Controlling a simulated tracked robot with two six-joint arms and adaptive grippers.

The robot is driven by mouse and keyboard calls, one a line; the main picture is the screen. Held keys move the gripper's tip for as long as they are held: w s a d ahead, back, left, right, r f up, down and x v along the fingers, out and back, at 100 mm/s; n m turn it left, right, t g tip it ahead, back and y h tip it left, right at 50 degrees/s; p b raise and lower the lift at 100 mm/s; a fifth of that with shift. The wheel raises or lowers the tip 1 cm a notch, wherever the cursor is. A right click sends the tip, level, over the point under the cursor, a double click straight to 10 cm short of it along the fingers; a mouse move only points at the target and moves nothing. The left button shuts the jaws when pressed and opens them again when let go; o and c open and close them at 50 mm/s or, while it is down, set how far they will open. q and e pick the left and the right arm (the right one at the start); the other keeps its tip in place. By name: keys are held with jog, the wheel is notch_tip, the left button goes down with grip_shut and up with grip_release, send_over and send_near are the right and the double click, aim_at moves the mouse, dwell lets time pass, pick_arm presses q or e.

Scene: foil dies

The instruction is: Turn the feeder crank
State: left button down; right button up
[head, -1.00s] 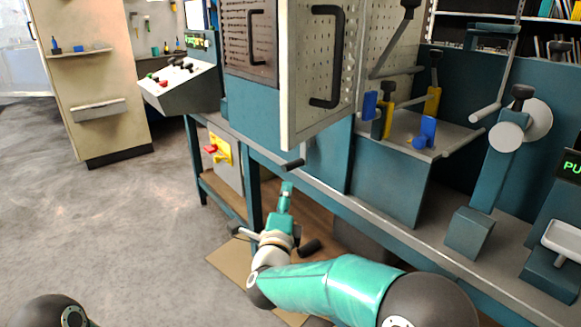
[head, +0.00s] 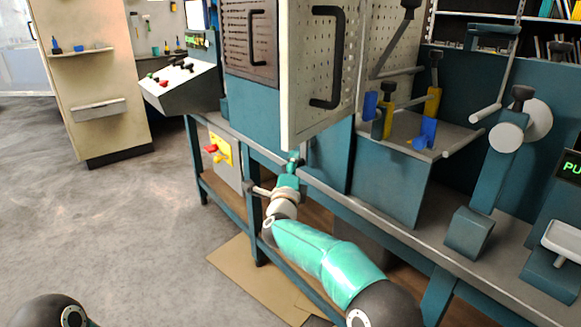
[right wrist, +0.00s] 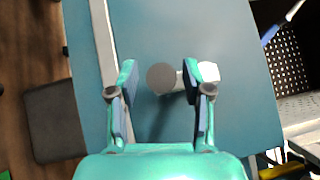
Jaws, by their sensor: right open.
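The crank shows in the right wrist view as a dark round grip (right wrist: 162,78) seen end-on, with a short pale arm leading to a white hub (right wrist: 209,71) on a teal panel. My right gripper (head: 293,160) is at the teal machine front, below the perforated door, and hides most of the crank in the head view. In the right wrist view its open fingers (right wrist: 164,88) stand on either side of the dark grip, with gaps on both sides. The right finger overlaps the pale arm near the hub. My left gripper is out of view.
The perforated door (head: 308,85) with a black handle hangs just above my right gripper. A pale bench edge (head: 365,210) runs beside the arm. Another crank-like white disc (head: 538,118) with a black knob stands at the right. The floor (head: 130,230) at left is clear.

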aim_at(301, 165)
grip_shut()
jog(key=shift+a, duration=0.25)
jog(key=shift+d, duration=0.15)
jog(key=shift+s+d+r+g+p, duration=0.15)
jog(key=shift+g+p, duration=0.15)
jog(key=shift+p, duration=0.5)
jog(key=n+g+p, duration=0.1)
jog(key=p, duration=0.4)
jog(key=s+d+n+g+p, duration=0.1)
jog(key=n+p, duration=0.1)
jog(key=p, duration=0.3)
jog(key=s+n+g+p, duration=0.1)
jog(key=g+p, duration=0.1)
jog(key=p, duration=0.4)
jog(key=shift+s+d+r, duration=0.2)
jog(key=shift+d+r, duration=0.15)
jog(key=shift+r, duration=0.05)
jog(key=shift+s+d+f+n+g+p, duration=0.1)
jog(key=shift+f+n+g+p, duration=0.25)
jog(key=shift+p, duration=0.2)
